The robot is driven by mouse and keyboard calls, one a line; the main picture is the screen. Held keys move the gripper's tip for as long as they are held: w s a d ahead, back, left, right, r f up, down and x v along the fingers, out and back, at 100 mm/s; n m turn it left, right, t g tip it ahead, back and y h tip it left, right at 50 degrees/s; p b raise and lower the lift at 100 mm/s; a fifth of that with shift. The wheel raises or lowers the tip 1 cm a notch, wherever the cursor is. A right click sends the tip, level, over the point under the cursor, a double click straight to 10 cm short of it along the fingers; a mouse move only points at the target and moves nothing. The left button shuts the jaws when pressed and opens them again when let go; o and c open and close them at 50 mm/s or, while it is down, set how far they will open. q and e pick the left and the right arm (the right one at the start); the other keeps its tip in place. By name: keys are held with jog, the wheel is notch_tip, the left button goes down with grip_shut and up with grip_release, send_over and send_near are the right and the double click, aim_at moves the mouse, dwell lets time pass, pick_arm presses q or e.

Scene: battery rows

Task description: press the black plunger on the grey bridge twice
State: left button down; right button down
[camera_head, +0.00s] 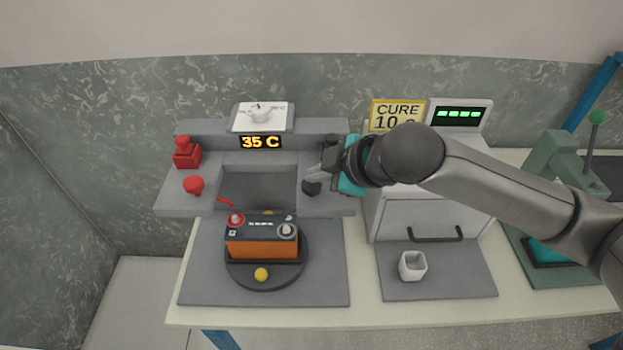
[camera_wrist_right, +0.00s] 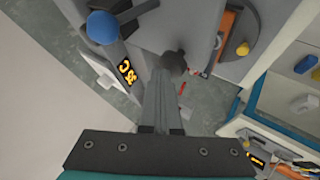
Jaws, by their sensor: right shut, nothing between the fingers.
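The grey bridge (camera_head: 225,128) stands at the back of the workbench, with a display reading 35 C. A black plunger (camera_head: 311,187) with a round head sits on its right arm. In the right wrist view, the dark plunger head (camera_wrist_right: 174,62) shows right at my fingertips. My right gripper (camera_head: 316,174) is shut and empty, its fingertips at the plunger. I cannot tell whether they touch it or how far it is pressed. My right arm comes in from the right. My left gripper is not in view.
An orange battery (camera_head: 262,243) sits on a round dark plate before the bridge. Red plunger (camera_head: 193,185) and red block (camera_head: 187,155) are on the bridge's left arm. A blue knob (camera_wrist_right: 103,27) is near my fingers. A grey oven-like box (camera_head: 435,215) and white cup (camera_head: 412,265) are right.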

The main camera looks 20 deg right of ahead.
aim_at(318, 187)
jog(key=shift+f, duration=0.6)
dwell(0.4)
jog(key=shift+r, duration=0.1)
jog(key=shift+r+p, duration=1.4)
jog(key=shift+p, duration=0.1)
notch_tip(318, 187, up, 5)
jog(key=p, duration=0.6)
